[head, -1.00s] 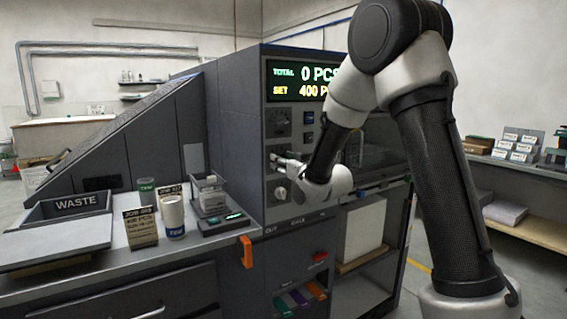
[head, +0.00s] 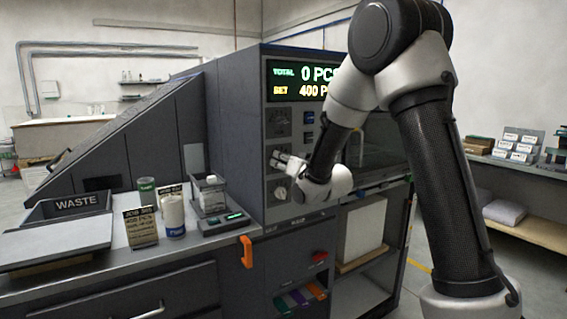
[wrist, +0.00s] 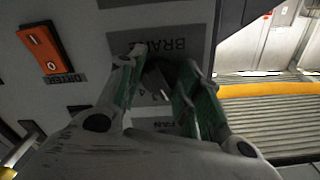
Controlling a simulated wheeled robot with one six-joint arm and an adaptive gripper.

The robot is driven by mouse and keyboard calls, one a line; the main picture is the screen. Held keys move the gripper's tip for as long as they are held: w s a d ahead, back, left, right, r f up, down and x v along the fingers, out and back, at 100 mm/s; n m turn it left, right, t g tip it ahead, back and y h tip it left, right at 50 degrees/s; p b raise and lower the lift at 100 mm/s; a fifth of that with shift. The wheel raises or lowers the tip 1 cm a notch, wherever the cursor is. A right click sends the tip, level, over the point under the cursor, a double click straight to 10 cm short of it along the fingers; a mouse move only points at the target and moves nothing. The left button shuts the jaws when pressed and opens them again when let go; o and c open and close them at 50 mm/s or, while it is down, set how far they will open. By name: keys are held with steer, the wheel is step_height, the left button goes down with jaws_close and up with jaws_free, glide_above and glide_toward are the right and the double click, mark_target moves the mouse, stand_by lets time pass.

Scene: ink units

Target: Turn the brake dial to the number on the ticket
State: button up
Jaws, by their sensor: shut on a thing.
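The brake dial (wrist: 156,82) is a dark knob on the grey machine panel, under an upside-down BRAKE label (wrist: 150,45) in the wrist view. My gripper (wrist: 160,68) has its two green-lined fingers around the dial, shut on it. In the head view my gripper (head: 276,160) is at the panel's left column and hides the dial. The dial's setting is mostly covered by the fingers. The job ticket (head: 141,228) stands on the counter at left; it shows 400 PCS, and its smaller lines are too blurred to read.
An orange switch (wrist: 44,47) sits beside the dial on the panel. The machine display (head: 305,81) reads TOTAL 0 PCS and SET 400.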

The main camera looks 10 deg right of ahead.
steer(key=shift+m, duration=0.6)
steer(key=o, duration=1)
steer(key=shift+o, duration=0.2)
steer(key=v, duration=0.7)
steer(key=shift+s, duration=0.25)
